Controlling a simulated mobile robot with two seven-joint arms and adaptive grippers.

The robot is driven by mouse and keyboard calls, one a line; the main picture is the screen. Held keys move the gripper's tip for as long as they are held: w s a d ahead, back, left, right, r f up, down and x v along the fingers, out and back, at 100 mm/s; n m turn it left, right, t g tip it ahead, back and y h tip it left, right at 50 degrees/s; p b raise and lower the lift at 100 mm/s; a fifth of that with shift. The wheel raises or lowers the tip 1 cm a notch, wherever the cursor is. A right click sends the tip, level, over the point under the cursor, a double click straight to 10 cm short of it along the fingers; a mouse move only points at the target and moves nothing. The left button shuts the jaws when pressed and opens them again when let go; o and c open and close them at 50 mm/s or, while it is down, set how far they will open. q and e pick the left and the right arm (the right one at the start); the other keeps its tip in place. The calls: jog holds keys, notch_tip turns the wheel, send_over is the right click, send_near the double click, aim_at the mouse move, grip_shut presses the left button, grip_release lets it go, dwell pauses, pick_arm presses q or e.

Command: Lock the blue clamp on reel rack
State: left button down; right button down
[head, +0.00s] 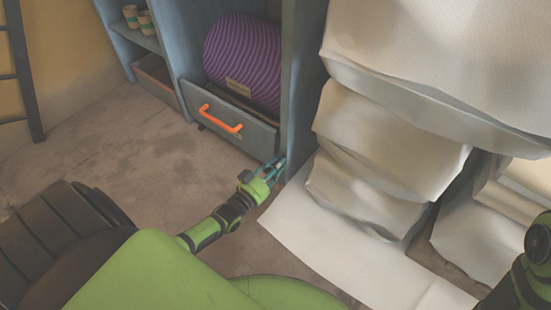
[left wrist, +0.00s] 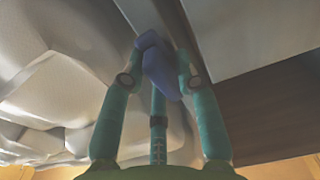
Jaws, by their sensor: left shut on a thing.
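The reel rack (head: 302,75) is a grey-blue frame with large white rolls or sheets on its right side. The blue clamp (left wrist: 157,66) shows in the left wrist view, against a grey upright of the rack. My left gripper (head: 276,167) is at the lower front edge of that upright in the head view. In the left wrist view the teal fingers of my left gripper (left wrist: 160,62) are on both sides of the clamp, shut on it. In the head view the clamp is too small and covered to make out. My right gripper is out of view.
A drawer (head: 255,128) with an orange handle (head: 220,118) sits left of the gripper, below a purple striped roll (head: 243,60). White sheets (head: 390,140) bulge out on the right, and one lies on the floor. The concrete floor (head: 110,140) at left is clear.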

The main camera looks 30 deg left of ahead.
pick_arm(q)
jog(key=shift+d+f, duration=0.15)
jog(key=shift+f, duration=0.05)
dwell(0.7)
jog(key=c, duration=1.1)
grip_release()
jog(key=shift+r, duration=0.1)
jog(key=shift+s, duration=0.1)
jog(key=s, duration=0.7)
jog(key=shift+s+a, duration=0.15)
jog(key=shift+a, duration=0.2)
